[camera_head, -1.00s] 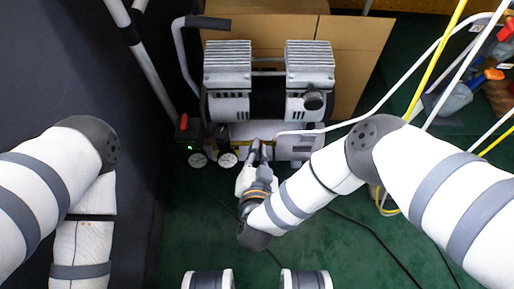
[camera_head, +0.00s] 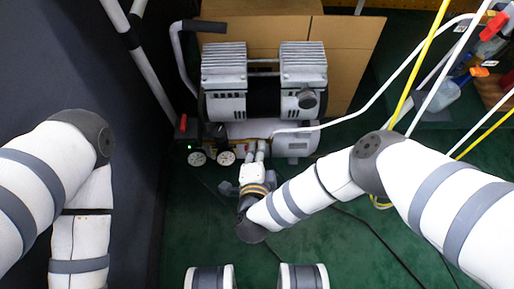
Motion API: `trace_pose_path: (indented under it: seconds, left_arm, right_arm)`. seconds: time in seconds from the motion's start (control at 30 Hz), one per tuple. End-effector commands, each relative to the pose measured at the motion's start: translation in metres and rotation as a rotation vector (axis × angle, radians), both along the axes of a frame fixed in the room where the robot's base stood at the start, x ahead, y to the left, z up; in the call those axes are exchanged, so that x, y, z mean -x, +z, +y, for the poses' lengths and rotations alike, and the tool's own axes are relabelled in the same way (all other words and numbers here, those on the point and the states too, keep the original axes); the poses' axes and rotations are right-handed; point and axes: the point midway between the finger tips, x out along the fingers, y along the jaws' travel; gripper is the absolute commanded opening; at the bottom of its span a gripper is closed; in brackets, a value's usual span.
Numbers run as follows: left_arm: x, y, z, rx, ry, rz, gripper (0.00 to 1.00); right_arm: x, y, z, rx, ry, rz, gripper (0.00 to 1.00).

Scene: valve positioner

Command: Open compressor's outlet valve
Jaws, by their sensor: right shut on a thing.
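The compressor (camera_head: 264,88) stands on the green floor at upper centre, with two grey finned heads and a white tank below. Two round gauges (camera_head: 211,158) and a red switch knob (camera_head: 182,123) sit at its front left. A white hose (camera_head: 345,118) runs from the compressor's front toward the upper right. My right gripper (camera_head: 256,150) is at the front of the tank, just right of the gauges. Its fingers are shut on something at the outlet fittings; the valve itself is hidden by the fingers. My left arm shows at the left, but its gripper is out of view.
A cardboard box (camera_head: 350,65) stands behind the compressor. Yellow and white hoses (camera_head: 425,62) hang at the right, near other red- and orange-handled fittings (camera_head: 490,28). A dark cable (camera_head: 385,240) lies on the floor. A dark wall (camera_head: 100,50) borders the left.

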Motion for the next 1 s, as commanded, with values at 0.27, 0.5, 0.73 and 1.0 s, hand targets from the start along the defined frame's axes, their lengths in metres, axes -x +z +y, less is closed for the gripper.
trace_pose_path:
  seconds: [0.27,0.5,0.73,1.0]
  left_arm:
    - [-0.0004,0.001,0.0001,0.0,0.0,-0.002,0.28]
    - [-0.0005,0.0012,0.0001,0.0,0.0,-0.002,0.28]
    - [-0.0005,0.0013,0.0001,0.0,0.0,-0.002,0.28]
    - [-0.0004,0.0013,0.0001,0.0,0.0,-0.002,0.28]
  right_arm:
    - [0.0023,-0.002,0.0013,-0.138,-0.064,0.004,0.0]
    - [0.0024,-0.0024,0.0015,-0.194,-0.092,0.004,0.0]
    - [0.0024,-0.0025,0.0017,-0.209,-0.098,0.004,0.0]
    - [0.0025,-0.0024,0.0019,-0.209,-0.098,0.004,0.0]
